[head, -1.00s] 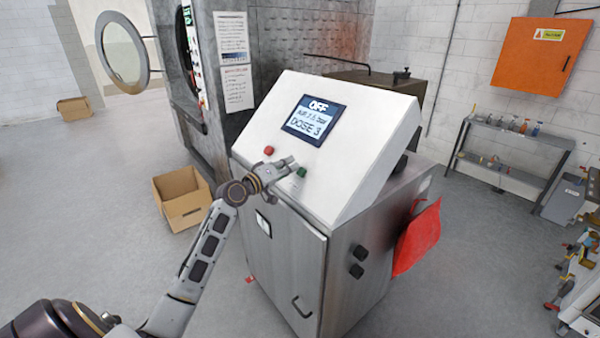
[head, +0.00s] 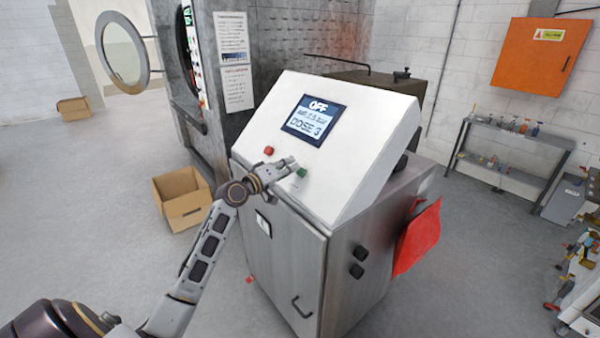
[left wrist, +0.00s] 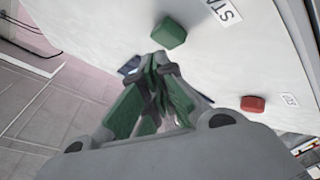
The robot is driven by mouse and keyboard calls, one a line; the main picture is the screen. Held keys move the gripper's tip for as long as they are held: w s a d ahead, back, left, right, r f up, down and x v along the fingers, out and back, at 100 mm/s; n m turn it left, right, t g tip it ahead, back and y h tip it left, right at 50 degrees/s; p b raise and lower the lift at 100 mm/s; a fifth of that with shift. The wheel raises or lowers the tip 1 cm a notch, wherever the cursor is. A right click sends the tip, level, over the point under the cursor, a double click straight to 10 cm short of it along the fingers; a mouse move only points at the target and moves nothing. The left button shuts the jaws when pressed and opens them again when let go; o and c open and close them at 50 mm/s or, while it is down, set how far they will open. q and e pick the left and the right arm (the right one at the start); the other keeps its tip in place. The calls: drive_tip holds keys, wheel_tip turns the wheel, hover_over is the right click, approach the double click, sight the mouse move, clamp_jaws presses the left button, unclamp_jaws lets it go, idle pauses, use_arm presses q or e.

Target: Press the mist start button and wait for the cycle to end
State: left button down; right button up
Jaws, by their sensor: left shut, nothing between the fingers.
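The mist machine's white sloped panel (head: 345,175) carries a screen (head: 313,119) reading OFF and DOSE 3. A green button (head: 302,172) sits low on the panel, and a red button (head: 269,151) sits to its left. In the left wrist view the green button (left wrist: 169,33) is by a label starting "STA", and the red button (left wrist: 253,103) is at the right. My left gripper (head: 291,162) is shut and empty. Its fingertips (left wrist: 160,62) are close to the green button; I cannot tell whether they touch it. My right gripper is not in view.
A washer with an open round door (head: 148,68) stands behind at the left. An open cardboard box (head: 188,213) lies on the floor left of the machine. A red cloth (head: 417,238) hangs on its right side. A shelf (head: 515,135) with bottles stands at the right wall.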

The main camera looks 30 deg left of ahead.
use_arm(q)
drive_tip(key=shift+w+d+f+b, duration=0.25)
drive_tip(key=shift+w+f+b, duration=0.15)
drive_tip(key=shift+w+f, duration=0.25)
idle(1.6)
drive_tip(key=shift+s+r, duration=0.15)
drive_tip(key=shift+s, duration=0.05)
idle(0.3)
drive_tip(key=shift+s+a+r+p, duration=0.2)
drive_tip(key=shift+s+r+p, duration=0.25)
drive_tip(key=shift+r, duration=0.05)
drive_tip(key=shift+s+a+r, duration=0.1)
idle(0.3)
drive_tip(key=s+r+p, duration=0.1)
drive_tip(key=s+a+r+p, duration=0.1)
drive_tip(key=s+r, duration=0.1)
drive_tip(key=shift+a+r, duration=0.1)
drive_tip(key=shift+r, duration=0.1)
idle(0.5)
idle(0.9)
